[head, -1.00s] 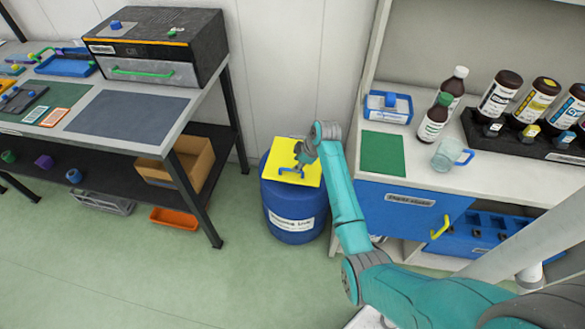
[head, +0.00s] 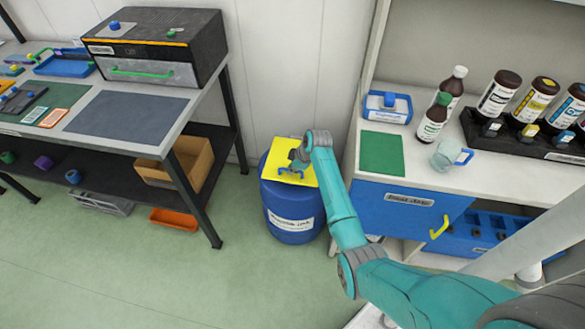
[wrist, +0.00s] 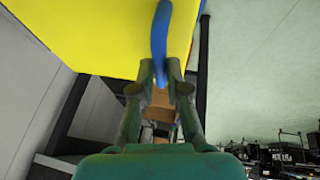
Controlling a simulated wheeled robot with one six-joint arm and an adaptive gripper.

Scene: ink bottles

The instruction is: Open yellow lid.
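The yellow lid (head: 279,151) is a square plate lying on top of a blue drum (head: 292,217) with a white label, on the floor between the two benches. A blue bar handle (head: 287,171) stands on the lid. My gripper (head: 297,163) is at the handle, partly hidden by my own wrist. In the wrist view, the blue handle (wrist: 161,40) runs down between my two fingertips (wrist: 161,72), which appear closed on it from both sides. The yellow lid (wrist: 90,35) fills the upper left there. The lid looks flat on the drum.
A bench (head: 66,135) with a black box stands left, with a cardboard box (head: 189,160) and orange tray (head: 173,219) below. Right is a white counter (head: 430,174) with bottles, a mug and a blue drawer front (head: 400,205). Floor in front of the drum is clear.

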